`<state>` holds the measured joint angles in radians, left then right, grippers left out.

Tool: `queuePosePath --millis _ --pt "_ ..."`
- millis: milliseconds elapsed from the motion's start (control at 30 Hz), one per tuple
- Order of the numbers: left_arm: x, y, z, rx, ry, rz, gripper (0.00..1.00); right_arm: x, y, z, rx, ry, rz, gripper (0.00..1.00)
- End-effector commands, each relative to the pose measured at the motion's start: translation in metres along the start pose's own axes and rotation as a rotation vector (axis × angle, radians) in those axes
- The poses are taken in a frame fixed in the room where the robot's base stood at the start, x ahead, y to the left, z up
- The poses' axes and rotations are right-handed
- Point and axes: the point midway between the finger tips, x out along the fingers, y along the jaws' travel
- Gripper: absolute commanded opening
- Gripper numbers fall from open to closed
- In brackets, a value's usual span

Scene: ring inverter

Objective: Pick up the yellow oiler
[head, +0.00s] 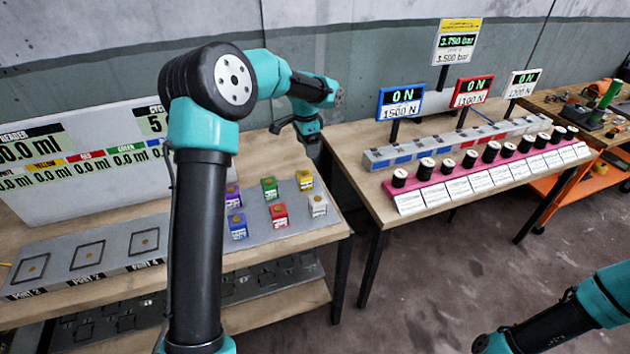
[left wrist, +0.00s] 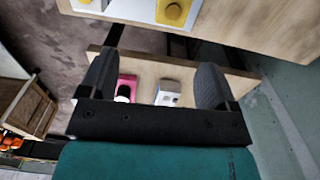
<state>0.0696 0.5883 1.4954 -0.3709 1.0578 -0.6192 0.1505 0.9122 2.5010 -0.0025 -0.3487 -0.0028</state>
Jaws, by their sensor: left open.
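The yellow oiler (head: 304,179) is a small yellow block with a pale label, standing at the back right of a grey mat on the left table. In the left wrist view the yellow oiler (left wrist: 172,12) is at the top edge, partly cut off. My left gripper (head: 294,132) is above and behind it in the head view, clear of it. In the left wrist view the left gripper (left wrist: 156,78) has its two dark fingers wide apart, with nothing between them. My right gripper is not in view; only part of my right arm shows at the lower right.
Purple, green, blue, red and white oilers stand around the yellow one on the grey mat (head: 262,225). A grey port strip (head: 88,258) lies left. The right table holds a pink rack (head: 445,191) of black spools and lit signs. A gap separates the tables.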

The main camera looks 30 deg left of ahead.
Motion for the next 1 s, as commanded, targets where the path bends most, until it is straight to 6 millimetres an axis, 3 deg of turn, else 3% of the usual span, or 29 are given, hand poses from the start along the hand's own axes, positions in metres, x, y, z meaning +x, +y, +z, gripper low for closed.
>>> queuePosePath --millis 100,467,667,1000 --pt "-0.011 -0.012 0.014 0.012 -0.024 -0.016 0.83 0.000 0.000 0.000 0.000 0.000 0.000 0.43" --pt "-0.008 -0.011 0.014 0.013 -0.025 -0.015 0.83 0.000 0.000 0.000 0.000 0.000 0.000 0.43" --pt "0.015 -0.011 0.015 0.013 -0.027 -0.013 0.83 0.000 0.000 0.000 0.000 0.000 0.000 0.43" --pt "0.073 -0.013 0.016 0.013 -0.027 -0.013 0.83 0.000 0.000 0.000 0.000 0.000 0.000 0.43"
